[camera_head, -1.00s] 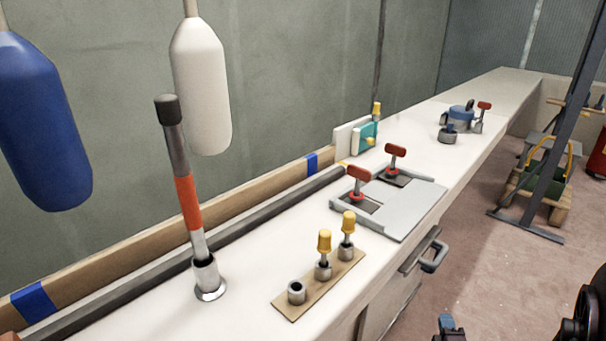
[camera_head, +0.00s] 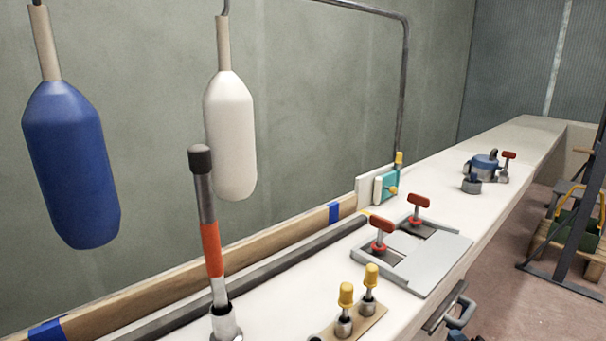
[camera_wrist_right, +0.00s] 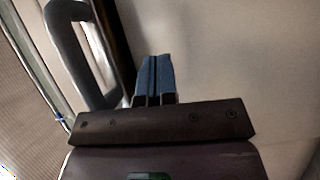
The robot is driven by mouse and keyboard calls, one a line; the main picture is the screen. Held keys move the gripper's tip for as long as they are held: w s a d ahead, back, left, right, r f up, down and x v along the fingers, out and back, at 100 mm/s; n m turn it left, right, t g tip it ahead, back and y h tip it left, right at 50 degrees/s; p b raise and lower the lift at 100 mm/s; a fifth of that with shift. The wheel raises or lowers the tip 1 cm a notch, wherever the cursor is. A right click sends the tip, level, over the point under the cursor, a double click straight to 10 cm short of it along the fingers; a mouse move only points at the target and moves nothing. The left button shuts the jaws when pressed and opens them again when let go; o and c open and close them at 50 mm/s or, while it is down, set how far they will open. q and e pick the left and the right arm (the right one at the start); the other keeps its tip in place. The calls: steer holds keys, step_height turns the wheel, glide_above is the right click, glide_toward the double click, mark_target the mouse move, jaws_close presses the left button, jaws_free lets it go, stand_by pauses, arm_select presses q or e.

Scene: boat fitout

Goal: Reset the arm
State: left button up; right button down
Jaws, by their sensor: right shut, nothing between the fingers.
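My right gripper (camera_wrist_right: 155,72) shows in the right wrist view, its two blue fingers pressed together with nothing between them. In the head view only its tip (camera_head: 458,337) peeks in at the bottom edge, below the bench's grey handle (camera_head: 463,310). In the wrist view a grey handle (camera_wrist_right: 72,45) stands to the left of the fingers, apart from them. My left gripper is out of view.
A white bench (camera_head: 285,306) runs back to the right. On it are a rod with an orange band (camera_head: 211,248), a grey clamp plate (camera_head: 432,262) and yellow-topped pins (camera_head: 371,276). Blue (camera_head: 72,165) and white (camera_head: 230,135) fenders hang at left. Floor at right is partly open.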

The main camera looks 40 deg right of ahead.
steer(key=s+a+r+g+y, duration=0.1)
steer(key=s+a+g+y, duration=0.15)
steer(key=a, duration=0.85)
steer(key=s+a+r+m+g+y, duration=0.1)
steer(key=s+a+y, duration=0.25)
steer(key=a, duration=0.65)
steer(key=s+a+r+g+y, duration=0.1)
steer(key=s+a+g+y, duration=0.15)
steer(key=a, duration=0.85)
steer(key=shift+s+a+r+m, duration=1.05)
steer(key=shift+a+r+m, duration=0.7)
steer(key=shift+a, duration=1.5)
steer(key=shift+s+a+r+m, duration=1.15)
steer(key=shift+a+m, duration=1.1)
steer(key=shift+a, duration=0.95)
arm_select(q)
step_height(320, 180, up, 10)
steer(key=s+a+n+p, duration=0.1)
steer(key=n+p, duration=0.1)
steer(key=p, duration=1.4)
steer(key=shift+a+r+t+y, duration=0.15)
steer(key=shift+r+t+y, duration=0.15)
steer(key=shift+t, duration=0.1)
arm_select(e)
step_height(320, 180, up, 11)
steer(key=d+m, duration=0.1)
steer(key=m, duration=0.1)
steer(key=shift+s+d+f+t+h, duration=0.15)
steer(key=shift+s+d+t+h, duration=0.05)
steer(key=shift+s+t+h, duration=0.2)
